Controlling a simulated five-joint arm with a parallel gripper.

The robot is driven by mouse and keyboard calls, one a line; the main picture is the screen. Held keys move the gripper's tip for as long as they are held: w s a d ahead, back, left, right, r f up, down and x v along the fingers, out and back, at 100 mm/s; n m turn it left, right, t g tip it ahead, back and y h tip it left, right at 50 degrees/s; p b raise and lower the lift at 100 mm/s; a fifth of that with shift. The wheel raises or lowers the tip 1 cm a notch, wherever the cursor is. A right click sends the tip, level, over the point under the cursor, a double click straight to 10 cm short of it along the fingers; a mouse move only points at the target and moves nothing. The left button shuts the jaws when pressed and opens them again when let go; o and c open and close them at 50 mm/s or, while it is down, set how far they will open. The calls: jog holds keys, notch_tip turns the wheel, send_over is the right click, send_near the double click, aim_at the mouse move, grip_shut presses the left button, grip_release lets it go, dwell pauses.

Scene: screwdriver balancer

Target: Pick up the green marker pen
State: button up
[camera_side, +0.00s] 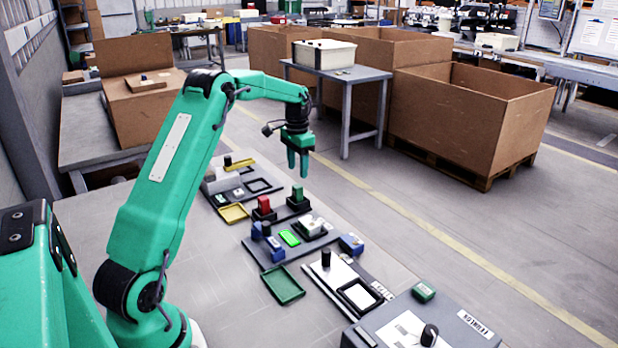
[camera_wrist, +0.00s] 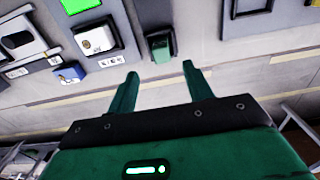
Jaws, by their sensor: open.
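My gripper (camera_side: 298,166) hangs above the far end of the bench, pointing down. In the wrist view its two green fingers (camera_wrist: 160,71) are apart with nothing between them. A small upright green piece (camera_side: 297,193) stands in a dark holder below the gripper. It also shows in the wrist view as a green piece (camera_wrist: 161,49) just beyond the gap between the fingertips, not touching them. It is the nearest match to the green marker pen, but its shape is too small to confirm as a pen.
A red piece (camera_side: 263,205) in a dark holder stands beside the green one. A yellow tray (camera_side: 233,213) lies to the left.

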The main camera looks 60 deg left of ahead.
aim_at(298, 185)
jog(key=shift+a+f, duration=0.3)
jog(key=shift+d+f, duration=0.15)
jog(key=shift+f, duration=3.75)
jog(key=c, duration=1.1)
jog(key=shift+o, duration=0.2)
jog(key=shift+r, duration=0.15)
jog(key=shift+w+r, duration=0.1)
jog(key=shift+r, duration=0.5)
jog(key=r, duration=0.3)
jog(key=shift+d+r, duration=0.1)
jog(key=shift+d, duration=0.3)
jog(key=d+r, duration=0.6)
jog(key=d, duration=0.5)
jog(key=shift+r, duration=0.2)
